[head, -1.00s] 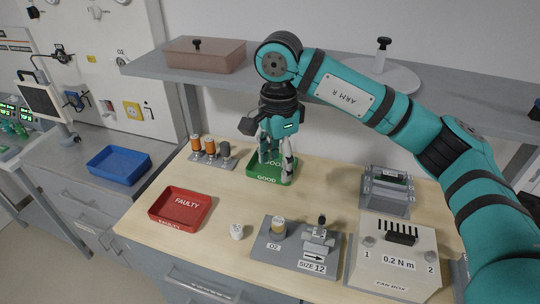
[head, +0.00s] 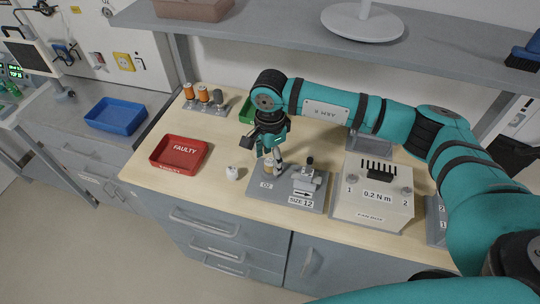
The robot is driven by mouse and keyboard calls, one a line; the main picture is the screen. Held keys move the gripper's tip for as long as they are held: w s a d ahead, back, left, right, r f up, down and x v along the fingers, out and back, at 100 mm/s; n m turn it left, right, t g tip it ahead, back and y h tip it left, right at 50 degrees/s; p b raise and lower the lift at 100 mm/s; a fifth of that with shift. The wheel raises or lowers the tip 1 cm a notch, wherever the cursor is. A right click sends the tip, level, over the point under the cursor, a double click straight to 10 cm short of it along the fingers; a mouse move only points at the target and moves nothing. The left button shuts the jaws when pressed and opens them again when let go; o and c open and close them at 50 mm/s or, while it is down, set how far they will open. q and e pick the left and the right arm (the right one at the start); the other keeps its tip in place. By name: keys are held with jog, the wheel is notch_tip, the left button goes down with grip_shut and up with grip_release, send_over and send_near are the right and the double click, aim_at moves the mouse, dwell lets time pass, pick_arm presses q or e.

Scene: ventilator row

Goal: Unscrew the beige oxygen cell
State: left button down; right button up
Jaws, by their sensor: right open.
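The beige oxygen cell (head: 267,170) stands upright on the grey fixture plate (head: 258,195) above the O2 label, at the plate's left end. My right gripper (head: 271,162) points down over the cell with its fingers open. The fingertips are at the cell's top and partly hide it; I cannot tell whether they touch it. My left gripper is not in view.
A small white part (head: 232,173) lies left of the plate. A valve-like fitting (head: 307,177) stands on the plate's right side. The fan box (head: 372,205) is to the right. The red FAULTY tray (head: 180,153) is left, and the green tray (head: 246,110) is behind my gripper.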

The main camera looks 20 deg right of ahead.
jog(key=shift+f, duration=0.5)
jog(key=c, duration=1.1)
jog(key=o, duration=0.4)
jog(key=c, duration=0.4)
jog(key=shift+f, duration=0.1)
jog(key=shift+c, duration=0.3)
jog(key=shift+n+b, duration=2.3)
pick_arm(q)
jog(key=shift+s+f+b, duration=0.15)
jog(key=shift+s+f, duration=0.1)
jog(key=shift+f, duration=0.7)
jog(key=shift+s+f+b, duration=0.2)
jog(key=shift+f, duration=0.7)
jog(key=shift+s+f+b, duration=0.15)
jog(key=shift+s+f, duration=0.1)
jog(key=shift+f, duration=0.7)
pick_arm(e)
jog(key=shift+n, duration=0.7)
